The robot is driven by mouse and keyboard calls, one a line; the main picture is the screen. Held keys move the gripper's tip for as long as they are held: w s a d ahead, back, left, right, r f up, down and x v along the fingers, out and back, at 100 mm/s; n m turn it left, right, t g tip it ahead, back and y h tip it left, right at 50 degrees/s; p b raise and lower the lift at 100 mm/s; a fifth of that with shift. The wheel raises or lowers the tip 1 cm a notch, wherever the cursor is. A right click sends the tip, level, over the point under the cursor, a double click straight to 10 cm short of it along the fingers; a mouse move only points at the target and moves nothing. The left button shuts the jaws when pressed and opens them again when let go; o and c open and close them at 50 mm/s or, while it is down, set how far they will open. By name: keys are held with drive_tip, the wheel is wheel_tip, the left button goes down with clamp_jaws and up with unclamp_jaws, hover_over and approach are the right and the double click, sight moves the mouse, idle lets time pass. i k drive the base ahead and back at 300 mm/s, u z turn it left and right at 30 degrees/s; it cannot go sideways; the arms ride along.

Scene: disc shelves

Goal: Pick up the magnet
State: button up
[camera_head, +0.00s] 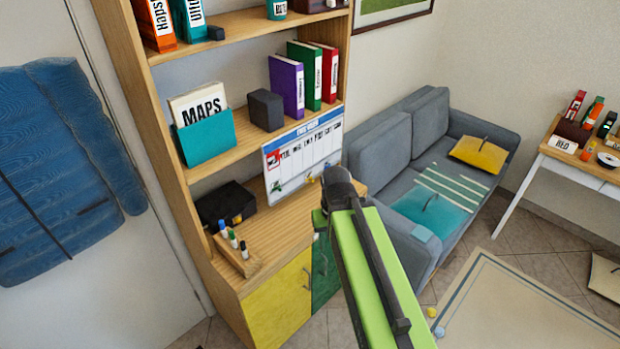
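A white weekly planner board (302,160) with a blue top band stands on the wooden shelf unit's counter. A small red piece (273,159) is on its upper left. My green arm reaches up from the bottom of the view. Its dark end, my gripper (337,180), is in front of the board's lower right corner. Its fingertips are not clear, so I cannot tell whether it is open or holds anything. It hides part of the board's lower right.
A black box (226,206) and a wooden marker holder (236,256) stand on the counter left of the board. A teal MAPS holder (207,137), a dark speaker-like box (266,110) and binders are on the shelf above. A grey sofa (405,165) stands close on the right.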

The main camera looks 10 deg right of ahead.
sight(309, 176)
drive_tip(key=u, duration=0.6)
drive_tip(key=k, duration=0.1)
drive_tip(key=u, duration=3)
drive_tip(key=k, duration=1.8)
drive_tip(key=z, duration=1.25)
drive_tip(key=i, duration=1.05)
drive_tip(key=u, duration=0.05)
